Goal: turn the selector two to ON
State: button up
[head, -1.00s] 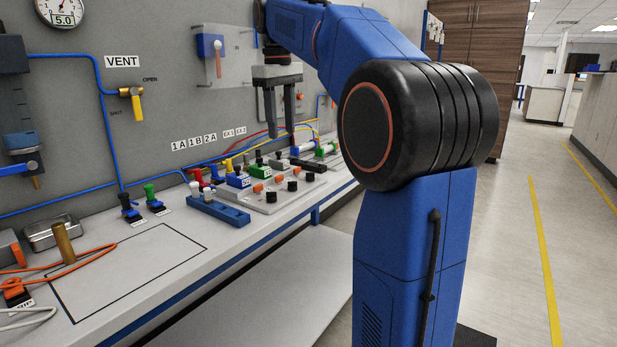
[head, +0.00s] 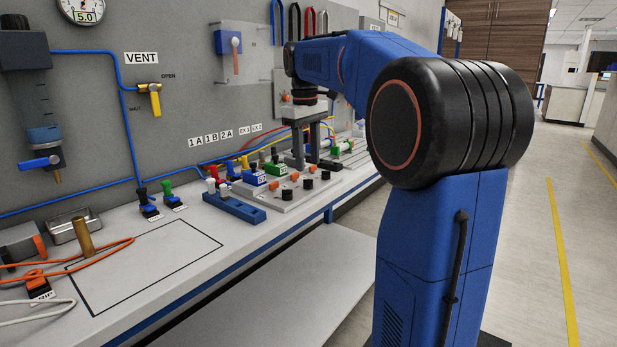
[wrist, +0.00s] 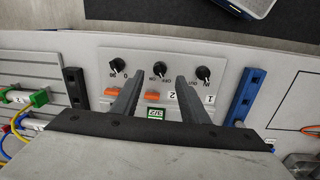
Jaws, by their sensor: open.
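Selector two is the middle of three black knobs (wrist: 159,68) on the grey panel (wrist: 190,56), with small ON and OFF lettering around it in the wrist view. A tag marked 2 (wrist: 172,95) lies near it. Its white pointer mark is too small to read surely. In the head view it is a small black knob (head: 308,183). My gripper (wrist: 160,79) is open and empty, pointing down. In the wrist view its two fingers lie to either side of the middle knob. It also shows above the panel in the head view (head: 306,164).
Similar knobs flank it at left (wrist: 118,68) and right (wrist: 204,73). Orange parts (wrist: 153,96) sit close by. A blue block (wrist: 247,95) and a dark bar (wrist: 75,90) stand beside the panel. Tubes and green fittings (wrist: 38,98) crowd the left side.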

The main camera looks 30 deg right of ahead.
aim_at(309, 180)
jog(key=shift+d+f, duration=0.2)
jog(key=shift+f, duration=2.75)
grip_shut()
